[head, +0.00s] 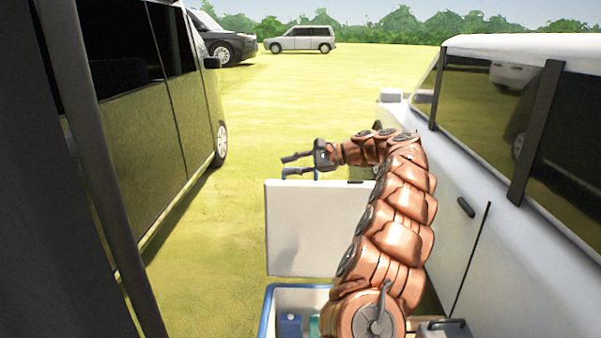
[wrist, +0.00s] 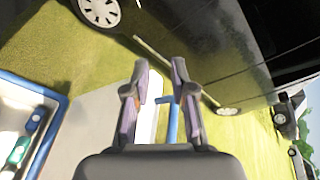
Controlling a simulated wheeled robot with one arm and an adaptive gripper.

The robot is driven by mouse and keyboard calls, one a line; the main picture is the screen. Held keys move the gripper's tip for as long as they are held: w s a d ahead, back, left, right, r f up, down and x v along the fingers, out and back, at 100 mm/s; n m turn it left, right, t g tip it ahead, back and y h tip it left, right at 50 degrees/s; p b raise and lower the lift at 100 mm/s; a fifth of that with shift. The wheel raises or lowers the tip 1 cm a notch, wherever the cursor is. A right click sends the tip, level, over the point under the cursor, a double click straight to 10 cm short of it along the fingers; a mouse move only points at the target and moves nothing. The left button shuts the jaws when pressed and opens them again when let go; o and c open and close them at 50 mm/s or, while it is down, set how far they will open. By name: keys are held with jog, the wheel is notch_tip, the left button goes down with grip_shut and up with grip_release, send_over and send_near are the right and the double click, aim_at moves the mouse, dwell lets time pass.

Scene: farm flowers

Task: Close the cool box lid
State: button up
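The cool box (head: 267,312) has a blue rim and stands at the bottom of the head view, partly hidden by my arm. Its white lid (head: 312,230) stands open and upright behind the box. A blue piece shows at the lid's top edge, and in the wrist view this blue piece (wrist: 172,122) lies between my fingers. My gripper (head: 284,167) is at the lid's top edge with its fingers apart, and it also shows in the wrist view (wrist: 160,72). The lid's edge (wrist: 148,122) runs between the fingers. I cannot tell whether they touch it.
Blue and teal items (head: 290,324) lie inside the box. A white car (head: 455,185) stands close on the right, and a dark van (head: 150,110) on the left. Open grass (head: 300,90) lies between them, with a pale van (head: 303,39) far off.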

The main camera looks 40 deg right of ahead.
aim_at(323, 183)
jog(key=d+f, duration=0.1)
jog(key=d, duration=0.2)
jog(key=s+d+m+t+h, duration=0.1)
jog(key=d, duration=0.3)
jog(key=d+f+m+t, duration=0.1)
jog(key=d, duration=0.2)
jog(key=shift+s+d+f+h, duration=0.2)
jog(key=shift+f+h, duration=0.15)
jog(key=shift+h, duration=0.05)
jog(key=shift+x, duration=3.85)
jog(key=shift+c, duration=0.3)
grip_shut()
